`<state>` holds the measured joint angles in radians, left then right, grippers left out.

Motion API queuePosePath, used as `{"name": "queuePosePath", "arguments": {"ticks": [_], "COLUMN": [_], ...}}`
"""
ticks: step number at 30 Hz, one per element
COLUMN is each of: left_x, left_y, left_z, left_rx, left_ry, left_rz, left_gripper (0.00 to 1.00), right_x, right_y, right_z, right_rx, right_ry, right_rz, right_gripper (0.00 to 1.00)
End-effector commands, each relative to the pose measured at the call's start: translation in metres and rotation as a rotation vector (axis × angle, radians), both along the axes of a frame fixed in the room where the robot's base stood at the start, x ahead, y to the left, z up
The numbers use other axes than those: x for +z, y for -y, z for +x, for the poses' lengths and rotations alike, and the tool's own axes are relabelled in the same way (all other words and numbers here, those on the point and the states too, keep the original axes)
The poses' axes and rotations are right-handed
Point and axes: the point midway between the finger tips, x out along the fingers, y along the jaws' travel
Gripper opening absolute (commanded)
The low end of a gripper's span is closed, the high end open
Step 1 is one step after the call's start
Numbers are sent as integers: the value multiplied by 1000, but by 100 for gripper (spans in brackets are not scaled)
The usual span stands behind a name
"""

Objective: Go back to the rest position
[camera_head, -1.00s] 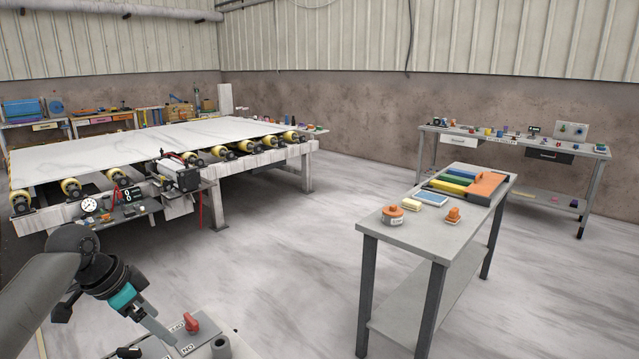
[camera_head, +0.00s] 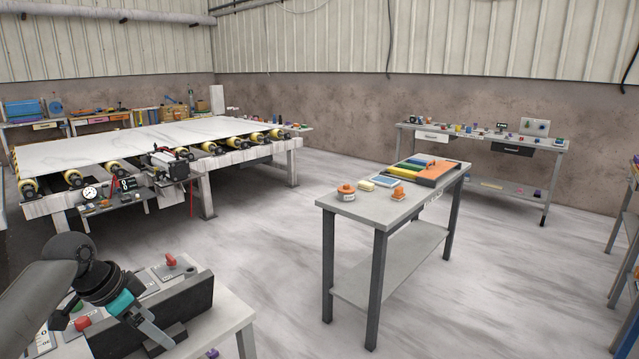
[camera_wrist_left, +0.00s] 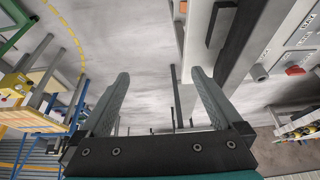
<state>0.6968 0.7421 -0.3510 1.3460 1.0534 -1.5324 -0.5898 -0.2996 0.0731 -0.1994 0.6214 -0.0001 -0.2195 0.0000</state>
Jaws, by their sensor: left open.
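My left gripper (camera_head: 158,333) is at the lower left of the head view, its arm coming in from the left edge. It has a teal band at its base and grey fingers. In the left wrist view my left gripper (camera_wrist_left: 160,82) has its two fingers wide apart with nothing between them. In the head view it shows in front of a control bench (camera_head: 235,318) with red knobs and a dark upright plate; I cannot tell the distance between them. My right gripper is in neither view.
A conveyor with a stone slab (camera_head: 120,148) is at the left. A workbench (camera_head: 480,134) stands by the back wall, and shelving (camera_head: 625,250) is at the right edge. Open floor (camera_head: 265,240) lies between.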

Motion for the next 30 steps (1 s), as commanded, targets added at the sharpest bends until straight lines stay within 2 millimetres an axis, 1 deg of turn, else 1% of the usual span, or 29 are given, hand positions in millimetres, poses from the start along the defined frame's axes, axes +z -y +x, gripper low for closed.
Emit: {"name": "queuePosePath", "arguments": {"ticks": [1,2,3,5,6,8,9,11,12,14,15,17,18,20,21,23,24,26,27,29,30], "left_x": [-36,-50,-68,-96,-116,-148,-171,-208,-236,-277,-304,-342,-366,-400,-421,-450,-468,-493,-507,-525,-534], "left_y": [3,3,2,2,2,2,2,2,3,5,7,10,13,18,23,31,37,48,56,69,77], "left_z": [-4,-4,-5,-8,-10,-17,-24,-36,-48,-68,-85,-110,-130,-161,-183,-218,-242,-280,-306,-343,-367], "left_rx": [38,61,93,138,168,214,246,295,328,374,403,439,459,485,497,512,519,524,527,527,524], "left_ry": [-27,-30,-36,-43,-48,-59,-66,-78,-88,-102,-112,-124,-135,-147,-157,-170,-181,-196,-205,-221,-230], "left_rz": [-6,-6,-6,-2,2,8,15,26,37,56,68,89,101,121,133,149,157,168,172,175,174], "left_gripper": [100,100,100,100,100,100,100,100,100,100,100,100,100,100,100,100,100,100,100,100,100], "right_x": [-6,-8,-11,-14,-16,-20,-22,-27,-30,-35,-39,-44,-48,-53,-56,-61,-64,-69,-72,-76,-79], "right_y": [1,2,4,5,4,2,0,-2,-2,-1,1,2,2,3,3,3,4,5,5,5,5], "right_z": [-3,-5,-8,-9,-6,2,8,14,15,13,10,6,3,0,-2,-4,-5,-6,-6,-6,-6], "right_rx": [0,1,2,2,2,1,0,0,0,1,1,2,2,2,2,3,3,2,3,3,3], "right_ry": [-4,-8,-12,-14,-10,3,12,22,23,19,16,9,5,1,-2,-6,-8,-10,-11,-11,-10], "right_rz": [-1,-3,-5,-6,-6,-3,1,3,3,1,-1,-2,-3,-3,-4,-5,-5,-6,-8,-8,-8], "right_gripper": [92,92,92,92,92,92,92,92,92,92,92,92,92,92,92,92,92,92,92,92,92]}}
